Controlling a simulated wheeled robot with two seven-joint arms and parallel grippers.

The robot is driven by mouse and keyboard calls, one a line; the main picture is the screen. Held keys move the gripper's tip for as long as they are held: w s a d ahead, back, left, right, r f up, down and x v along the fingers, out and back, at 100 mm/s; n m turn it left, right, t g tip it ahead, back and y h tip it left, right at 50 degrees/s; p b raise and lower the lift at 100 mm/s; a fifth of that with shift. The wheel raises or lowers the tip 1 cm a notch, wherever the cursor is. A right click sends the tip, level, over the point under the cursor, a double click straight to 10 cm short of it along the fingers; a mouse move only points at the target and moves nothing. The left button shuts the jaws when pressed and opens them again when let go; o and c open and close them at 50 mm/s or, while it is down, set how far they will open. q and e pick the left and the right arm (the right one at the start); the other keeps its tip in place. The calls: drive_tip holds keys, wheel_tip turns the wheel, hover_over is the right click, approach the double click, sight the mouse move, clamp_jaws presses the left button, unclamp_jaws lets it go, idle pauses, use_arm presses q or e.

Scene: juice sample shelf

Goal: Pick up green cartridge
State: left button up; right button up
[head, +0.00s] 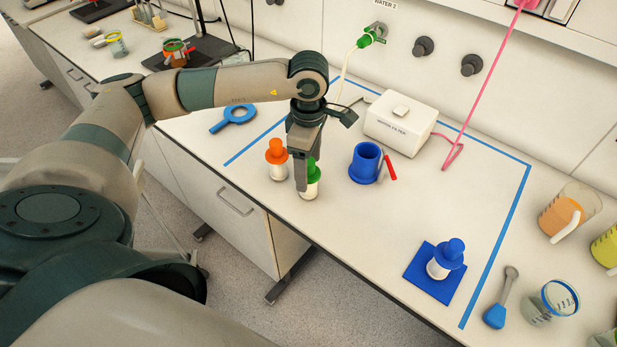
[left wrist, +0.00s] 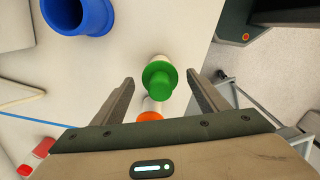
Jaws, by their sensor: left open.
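The green cartridge (head: 313,184), white with a green top, stands on the bench beside an orange-topped cartridge (head: 277,158). My left gripper (head: 306,172) is at the green cartridge from above and hides part of it in the head view. In the left wrist view, the green cartridge (left wrist: 159,81) lies between the tips of the two open fingers of my left gripper (left wrist: 160,82), with space on both sides. The orange cartridge (left wrist: 150,116) shows behind it, partly hidden by the gripper body. My right gripper is in neither view.
A blue cup (head: 365,163) and a red object (head: 389,168) stand to the right, in front of a white water filter box (head: 400,123). A blue-topped cartridge (head: 445,259) stands on a blue mat (head: 416,270). The bench between cup and mat is clear.

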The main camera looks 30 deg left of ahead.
use_arm(q)
drive_tip(key=c, duration=1.6)
drive_tip(key=shift+o, duration=0.2)
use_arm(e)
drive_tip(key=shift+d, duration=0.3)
use_arm(q)
drive_tip(key=shift+r, duration=0.2)
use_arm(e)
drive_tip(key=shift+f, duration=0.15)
